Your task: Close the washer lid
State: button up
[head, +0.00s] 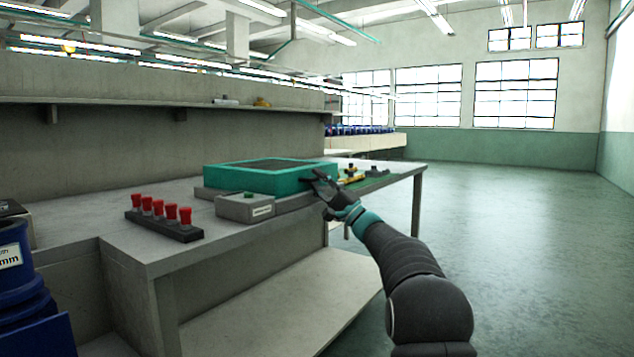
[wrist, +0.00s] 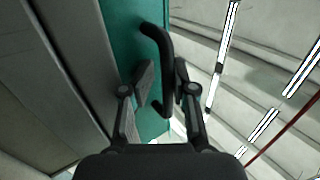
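The washer (head: 218,181) is a low teal box with a dark top panel, lying about level on the bench. I cannot tell how far its lid stands open. In the wrist view a black bar handle (wrist: 157,38) sticks out from a teal face (wrist: 122,28). My gripper (head: 318,184) is at the right front corner of the washer. In the wrist view my gripper (wrist: 163,82) has its fingers apart, one on each side of the handle. The right finger is very close to the handle; contact is not clear.
A grey box with a green button (head: 245,208) stands in front of the washer. A dark rack with several red-topped pieces (head: 165,215) is at the left. Small yellow and dark items (head: 352,178) lie right of my gripper. Open floor (head: 530,230) is at the right.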

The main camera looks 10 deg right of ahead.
jog(key=v, duration=1.2)
